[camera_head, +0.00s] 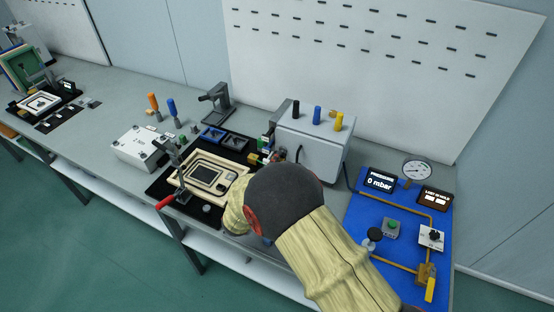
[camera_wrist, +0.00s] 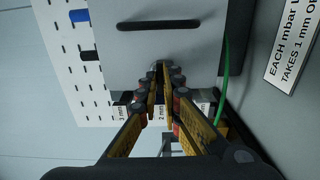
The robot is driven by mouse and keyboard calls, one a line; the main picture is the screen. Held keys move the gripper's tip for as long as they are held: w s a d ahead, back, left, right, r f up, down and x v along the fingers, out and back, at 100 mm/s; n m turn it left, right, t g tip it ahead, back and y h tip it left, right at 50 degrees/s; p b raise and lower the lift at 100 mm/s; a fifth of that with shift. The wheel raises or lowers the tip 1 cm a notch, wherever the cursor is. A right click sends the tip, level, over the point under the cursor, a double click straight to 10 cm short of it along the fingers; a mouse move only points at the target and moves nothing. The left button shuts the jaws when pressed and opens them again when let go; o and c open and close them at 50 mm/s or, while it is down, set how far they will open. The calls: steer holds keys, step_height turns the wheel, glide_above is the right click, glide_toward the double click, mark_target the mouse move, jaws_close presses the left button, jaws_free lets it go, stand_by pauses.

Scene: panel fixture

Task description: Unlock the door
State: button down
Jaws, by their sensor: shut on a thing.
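A grey-white cabinet (camera_head: 318,140) stands on the bench, with a black, a blue and a yellow peg on top. In the wrist view its grey door face (camera_wrist: 120,55) fills the upper middle and carries a dark bar-shaped handle (camera_wrist: 158,24). My gripper (camera_wrist: 163,78) is at the face below this handle, with its fingertips close together on a small part there. That part is mostly hidden by the fingers, so I cannot tell its shape or how far it is turned. In the head view my arm covers the gripper. The door looks closed.
A black fixture with a cream frame (camera_head: 233,186) and a red-handled clamp (camera_head: 166,202) lies left of the cabinet. A blue panel (camera_head: 363,212) with a gauge (camera_head: 416,170) and valves is at right. A green cable (camera_wrist: 222,75) runs beside the door.

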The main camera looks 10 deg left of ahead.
steer(key=shift+n, duration=0.3)
steer(key=shift+n+p, duration=3.35)
steer(key=shift+n, duration=5.15)
steer(key=shift+f+n, duration=0.1)
steer(key=shift+n, duration=0.2)
steer(key=c, duration=2)
jaws_free()
steer(key=shift+c, duration=0.2)
steer(key=shift+o, duration=0.3)
